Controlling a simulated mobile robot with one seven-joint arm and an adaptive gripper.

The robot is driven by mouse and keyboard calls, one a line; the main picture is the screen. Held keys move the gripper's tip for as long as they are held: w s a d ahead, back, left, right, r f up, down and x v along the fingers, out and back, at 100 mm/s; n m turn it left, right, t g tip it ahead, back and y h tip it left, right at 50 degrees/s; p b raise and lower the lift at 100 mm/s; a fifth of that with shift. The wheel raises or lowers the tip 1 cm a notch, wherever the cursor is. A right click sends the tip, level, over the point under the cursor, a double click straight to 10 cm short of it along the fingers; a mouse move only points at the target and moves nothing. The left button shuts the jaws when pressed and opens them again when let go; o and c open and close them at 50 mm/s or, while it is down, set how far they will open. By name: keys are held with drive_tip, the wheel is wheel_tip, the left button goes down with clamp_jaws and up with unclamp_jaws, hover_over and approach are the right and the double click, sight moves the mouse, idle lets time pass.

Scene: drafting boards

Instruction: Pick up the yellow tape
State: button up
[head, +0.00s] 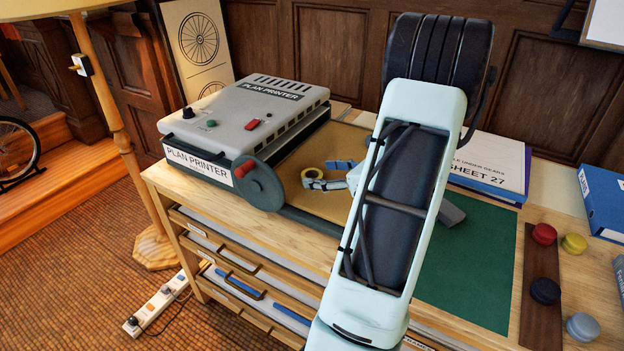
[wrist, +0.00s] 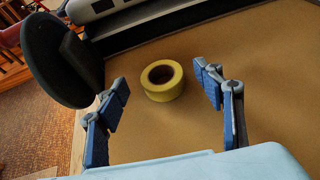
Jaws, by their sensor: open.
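The yellow tape (wrist: 163,82) is a small roll with a dark core. It lies flat on the tan board (wrist: 262,60), ahead of my gripper in the wrist view. The tape also shows in the head view (head: 312,174), partly hidden by one finger. My gripper (wrist: 160,96) is open, with blue finger pads to the left and right of the tape. Nothing is held between them. In the head view my gripper (head: 333,175) is close to the tape, and my arm hides part of that area. I cannot tell whether a finger touches the tape.
The grey plan printer (head: 245,112) with its dark round handwheel (head: 258,186) stands left of the tape. A green mat (head: 468,250), several coloured round pieces (head: 545,290) and a large book (head: 492,160) are to the right. Bare board lies behind and right of the tape.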

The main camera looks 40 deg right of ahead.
sight(307, 173)
drive_tip(key=x, duration=0.4)
drive_tip(key=shift+f+b, duration=0.3)
drive_tip(key=shift+f, duration=0.05)
drive_tip(key=shift+r, duration=0.1)
drive_tip(key=c, duration=1.1)
drive_tip(key=shift+r, duration=0.1)
drive_tip(key=shift+c, duration=0.2)
